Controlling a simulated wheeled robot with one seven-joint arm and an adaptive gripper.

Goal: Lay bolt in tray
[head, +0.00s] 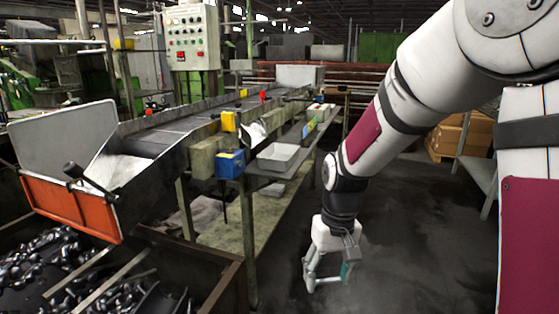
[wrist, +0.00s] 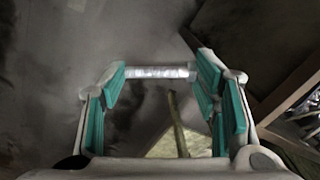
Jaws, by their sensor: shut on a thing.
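My gripper (head: 327,281) hangs low over the dark floor, pointing down, to the right of the bench. In the wrist view its green-padded fingers (wrist: 157,73) are shut on a silver bolt (wrist: 158,72). A shallow grey tray (head: 281,151) sits on the narrow shelf along the near side of the machine, up and left of my gripper. The tray is well apart from my gripper, and its inside looks empty from here.
Floor around my gripper is clear.

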